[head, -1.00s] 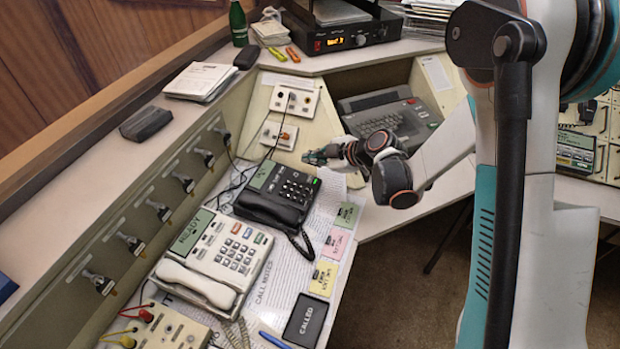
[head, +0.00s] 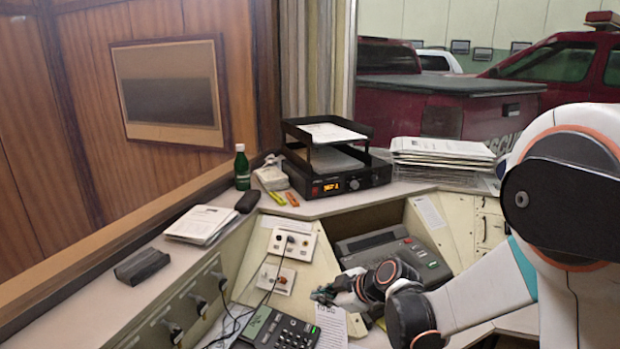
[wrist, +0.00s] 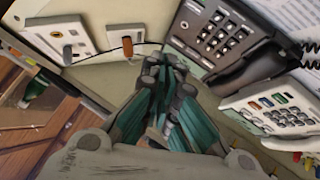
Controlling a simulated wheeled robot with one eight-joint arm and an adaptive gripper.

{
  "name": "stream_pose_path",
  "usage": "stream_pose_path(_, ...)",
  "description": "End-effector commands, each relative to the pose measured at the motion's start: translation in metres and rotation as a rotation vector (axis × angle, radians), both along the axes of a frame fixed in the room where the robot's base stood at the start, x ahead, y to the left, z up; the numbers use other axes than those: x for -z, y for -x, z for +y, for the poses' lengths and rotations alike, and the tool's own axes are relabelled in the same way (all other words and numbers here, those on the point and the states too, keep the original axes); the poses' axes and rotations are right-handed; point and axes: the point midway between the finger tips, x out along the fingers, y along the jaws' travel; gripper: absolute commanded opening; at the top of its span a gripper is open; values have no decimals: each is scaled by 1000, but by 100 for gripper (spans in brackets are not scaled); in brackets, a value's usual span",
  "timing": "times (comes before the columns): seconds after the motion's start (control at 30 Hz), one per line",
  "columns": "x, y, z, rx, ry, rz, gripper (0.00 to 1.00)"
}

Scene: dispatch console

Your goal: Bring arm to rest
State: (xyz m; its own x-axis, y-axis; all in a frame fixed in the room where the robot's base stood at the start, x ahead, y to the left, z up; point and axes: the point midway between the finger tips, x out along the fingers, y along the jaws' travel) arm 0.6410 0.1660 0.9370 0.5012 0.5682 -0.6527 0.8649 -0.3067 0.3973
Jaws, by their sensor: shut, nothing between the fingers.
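My arm reaches in from the right of the head view, with its elbow bent. My gripper (head: 326,296) is above the console, just right of the dark desk phone (head: 276,332) and in front of the grey keyboard unit (head: 388,250). In the wrist view my gripper (wrist: 163,84) is shut, its teal fingers together with nothing between them. The dark phone (wrist: 215,35) shows ahead of it at upper right in that view, and a white phone (wrist: 270,110) at right. I cannot tell the exact gap to the surfaces below.
A socket panel (head: 291,243) is behind my gripper. A black radio (head: 345,178) with a paper tray, a green bottle (head: 242,168) and stacked papers (head: 440,150) stand on the upper ledge. Toggle switches line the left panel. A window shows red vehicles.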

Motion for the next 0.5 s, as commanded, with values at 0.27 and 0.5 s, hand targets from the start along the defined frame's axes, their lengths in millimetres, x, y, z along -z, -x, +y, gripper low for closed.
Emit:
stream_pose_path(0.27, -58, 50, -37, 254, -24, 155, 0)
stream_pose_path(0.5, -92, 101, -69, 488, -55, 260, 0)
